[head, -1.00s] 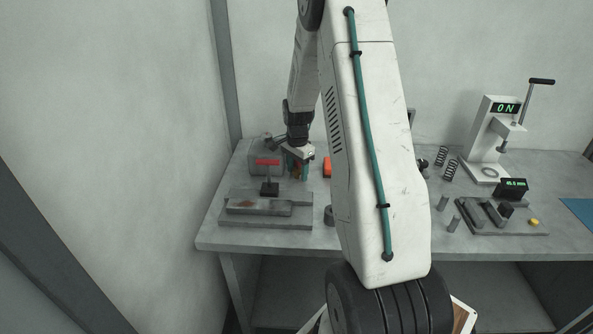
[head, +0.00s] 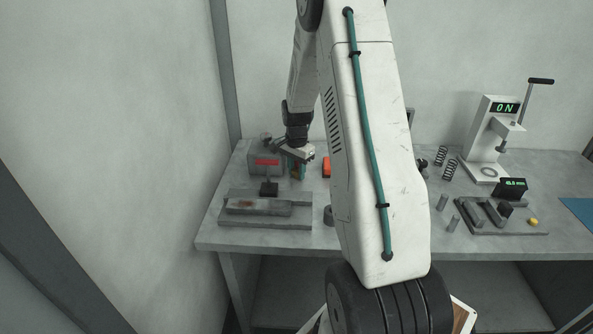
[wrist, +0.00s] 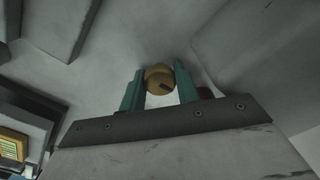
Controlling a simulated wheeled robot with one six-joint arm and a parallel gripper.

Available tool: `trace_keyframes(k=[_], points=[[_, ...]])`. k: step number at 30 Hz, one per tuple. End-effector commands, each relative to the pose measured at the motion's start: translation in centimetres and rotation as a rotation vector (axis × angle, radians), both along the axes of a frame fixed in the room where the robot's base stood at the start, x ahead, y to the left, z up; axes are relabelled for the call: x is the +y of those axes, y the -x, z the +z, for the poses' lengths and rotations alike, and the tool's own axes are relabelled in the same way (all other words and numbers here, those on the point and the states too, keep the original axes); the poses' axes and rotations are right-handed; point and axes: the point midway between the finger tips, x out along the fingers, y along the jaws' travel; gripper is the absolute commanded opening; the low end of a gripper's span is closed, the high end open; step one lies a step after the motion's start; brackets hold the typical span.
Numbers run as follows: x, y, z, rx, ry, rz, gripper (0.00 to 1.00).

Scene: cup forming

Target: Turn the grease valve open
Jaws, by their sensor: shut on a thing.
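A round brass-yellow knob with a dark mark on its face, which looks like the grease valve (wrist: 157,74), sits between the green fingers in the wrist view. My gripper (wrist: 160,88) is shut on it, one finger on each side. In the head view my gripper (head: 298,171) points down at the back left of the bench, beside a grey box with a red stripe (head: 265,161). The knob cannot be made out there, and the valve's body is largely hidden by my gripper.
A grey plate fixture (head: 243,222) lies in front of the box on the bench (head: 215,232). An orange object (head: 327,167) stands just right of my gripper. My arm hides the bench's middle. A white press (head: 487,150) reading ON and two springs stand at the right.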

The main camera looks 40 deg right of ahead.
Motion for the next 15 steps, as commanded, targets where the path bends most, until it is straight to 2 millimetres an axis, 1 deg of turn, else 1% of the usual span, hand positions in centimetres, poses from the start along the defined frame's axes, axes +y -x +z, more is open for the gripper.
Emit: trace_keyframes(k=[15], points=[[0.05, -0.03, 0.03, 0.000, -0.001, 0.467, 0.09]])
